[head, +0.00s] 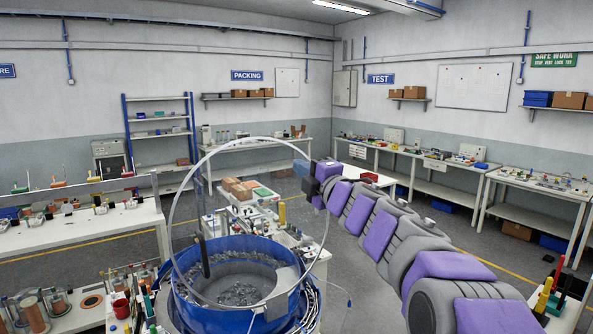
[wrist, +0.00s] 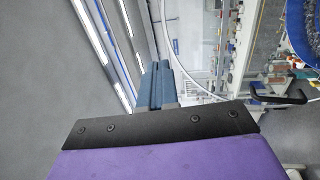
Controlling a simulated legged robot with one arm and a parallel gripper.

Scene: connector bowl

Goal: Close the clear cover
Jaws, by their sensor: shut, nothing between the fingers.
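The clear cover (head: 243,138) stands raised and steeply tilted over the blue bowl (head: 228,318). Its thin round rim shows, with a dark handle (head: 204,258) on it. The bowl holds a heap of small grey parts and is open to view. My gripper (head: 312,172) is shut and empty at the upper right of the rim; whether it touches the rim I cannot tell. In the wrist view the two blue-grey fingers (wrist: 157,82) are together, with the curved rim just to their right and the blue bowl (wrist: 304,30) at the right edge.
A bench with cartons (head: 240,187) stands behind the bowl. A bench with jars and cups (head: 120,307) is at the lower left. A bench at the left (head: 90,232) and benches along the right wall (head: 455,165) stand farther off. Open floor lies between.

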